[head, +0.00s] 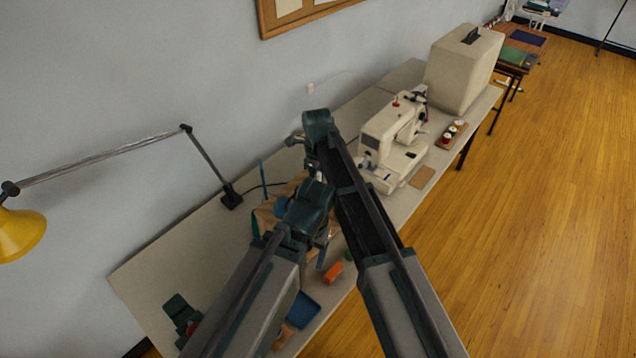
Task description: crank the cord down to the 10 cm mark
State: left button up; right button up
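I cannot make out a cord, a crank or a 10 cm mark in the head view. A brown wooden thing with blue parts (266,218) sits mid-table, largely hidden behind my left arm. A dark green thing with a red part (178,309) is at the table's near left; I cannot tell what it is. My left arm (262,290) and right arm (385,270) reach up over the table from the bottom. Their fingertips are hidden or too small to tell, and so is whether they hold anything.
The long pale table (185,255) runs along the wall. A cream sewing machine (392,140), a spool rack (452,133) and a beige case (463,68) stand toward its far end. A yellow lamp (20,235) hangs at left. An orange block (333,273) and blue tray (303,309) lie near the front edge.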

jog(key=shift+o, duration=1.2)
notch_tip(320, 180, up, 14)
jog(key=p, duration=1.4)
jog(key=shift+f, duration=0.1)
